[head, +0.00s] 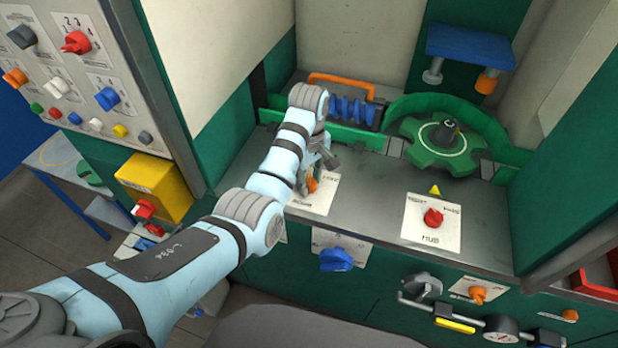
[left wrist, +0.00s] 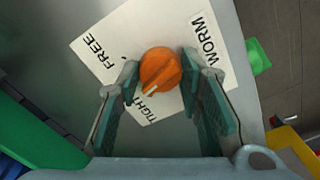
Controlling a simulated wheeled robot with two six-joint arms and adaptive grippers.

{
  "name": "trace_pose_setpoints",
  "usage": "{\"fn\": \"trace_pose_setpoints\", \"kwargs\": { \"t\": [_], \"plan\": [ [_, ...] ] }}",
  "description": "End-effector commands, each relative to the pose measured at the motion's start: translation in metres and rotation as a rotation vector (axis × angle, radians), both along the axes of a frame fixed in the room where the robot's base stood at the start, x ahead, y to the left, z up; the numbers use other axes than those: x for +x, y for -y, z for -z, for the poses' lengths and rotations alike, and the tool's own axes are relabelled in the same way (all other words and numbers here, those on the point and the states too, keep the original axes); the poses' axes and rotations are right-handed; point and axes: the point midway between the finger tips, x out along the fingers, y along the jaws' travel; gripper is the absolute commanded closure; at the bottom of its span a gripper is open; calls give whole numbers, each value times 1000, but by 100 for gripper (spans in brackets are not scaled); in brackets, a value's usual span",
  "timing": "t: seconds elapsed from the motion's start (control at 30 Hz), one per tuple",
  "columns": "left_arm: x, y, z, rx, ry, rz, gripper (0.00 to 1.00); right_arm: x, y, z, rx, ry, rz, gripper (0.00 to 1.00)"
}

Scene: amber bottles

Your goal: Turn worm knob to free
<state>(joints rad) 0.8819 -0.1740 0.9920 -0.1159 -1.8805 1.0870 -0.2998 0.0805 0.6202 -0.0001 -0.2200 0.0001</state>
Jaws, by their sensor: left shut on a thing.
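The orange worm knob (left wrist: 160,68) sits on a white label plate (left wrist: 112,38) marked WORM, FREE and TIGHT. In the left wrist view its pale pointer line aims down-left, near the TIGHT word and away from FREE at the upper left. My left gripper (left wrist: 159,75) is shut on the knob, one finger on each side. In the head view the left gripper (head: 314,172) is over the worm plate (head: 322,198), and the knob (head: 312,185) is partly hidden by it. My right gripper is not in view.
A blue worm screw (head: 352,110) lies behind the gripper, near a green toothed wheel (head: 440,157). A red HUB knob (head: 433,217) stands to the right, and a blue knob (head: 336,260) is on the front panel below. The counter between worm plate and HUB plate is clear.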

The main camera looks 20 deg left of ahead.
Motion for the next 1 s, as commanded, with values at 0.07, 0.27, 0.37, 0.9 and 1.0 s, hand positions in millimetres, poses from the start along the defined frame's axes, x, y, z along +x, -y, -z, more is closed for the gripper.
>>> {"fn": "trace_pose_setpoints", "kwargs": {
  "t": [0.07, 0.27, 0.37, 0.9, 1.0],
  "plan": [
    [1, 0, -1, -1, 4, 68, 94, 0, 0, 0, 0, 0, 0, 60],
    [1, 0, -2, -1, 4, 258, 94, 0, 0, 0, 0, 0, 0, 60],
    [1, 0, -2, 0, 5, 353, 94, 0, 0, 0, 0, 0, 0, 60],
    [2, 0, -2, 0, 6, 840, 94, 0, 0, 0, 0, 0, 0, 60],
    [2, 0, -2, 0, 6, 909, 94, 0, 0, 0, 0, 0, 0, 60]
  ]
}}
